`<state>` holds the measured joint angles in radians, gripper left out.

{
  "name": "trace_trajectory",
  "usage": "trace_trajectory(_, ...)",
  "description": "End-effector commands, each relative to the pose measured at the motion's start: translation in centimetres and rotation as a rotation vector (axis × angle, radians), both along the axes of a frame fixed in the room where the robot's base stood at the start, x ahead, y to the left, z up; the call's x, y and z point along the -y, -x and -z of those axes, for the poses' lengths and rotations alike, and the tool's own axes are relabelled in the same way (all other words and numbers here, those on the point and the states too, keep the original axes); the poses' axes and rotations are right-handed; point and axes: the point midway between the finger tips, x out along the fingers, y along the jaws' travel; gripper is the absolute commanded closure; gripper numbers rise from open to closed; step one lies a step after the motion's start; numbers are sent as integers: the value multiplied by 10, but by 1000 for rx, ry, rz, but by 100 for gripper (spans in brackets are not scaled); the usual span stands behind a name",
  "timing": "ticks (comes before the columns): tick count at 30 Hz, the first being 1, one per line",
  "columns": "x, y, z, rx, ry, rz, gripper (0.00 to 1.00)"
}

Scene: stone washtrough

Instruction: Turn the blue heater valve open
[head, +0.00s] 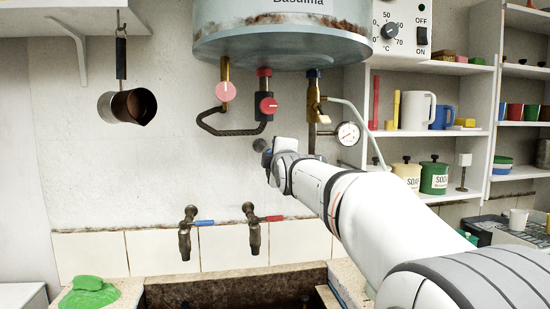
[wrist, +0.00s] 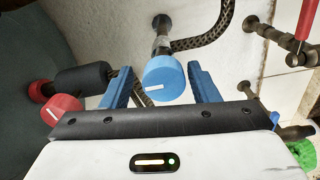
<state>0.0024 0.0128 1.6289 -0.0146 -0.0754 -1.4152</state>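The blue heater valve's round knob (wrist: 162,80) has a white mark and sits on a metal fitting with a braided hose beside it in the wrist view. My gripper (wrist: 157,70) is open, with one blue finger on each side of the knob. A gap shows on the left side and a narrower one on the right; I cannot tell whether the fingers reach past its face. In the head view my gripper (head: 270,157) is at the wall below the heater (head: 285,45), and I cannot make out the blue knob there.
A pressure gauge (head: 348,133) is to the right. Two taps, one blue-handled (head: 187,235) and one red-handled (head: 253,230), are below. Shelves (head: 440,67) stand at right.

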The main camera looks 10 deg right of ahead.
Motion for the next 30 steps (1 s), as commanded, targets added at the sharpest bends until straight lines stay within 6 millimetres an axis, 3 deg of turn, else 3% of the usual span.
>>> trace_trajectory(11,-1,5,2,-3,-1,-1,41)
trace_trajectory(24,0,67,1,-2,0,0,41)
trace_trajectory(30,0,78,0,-2,-1,0,41)
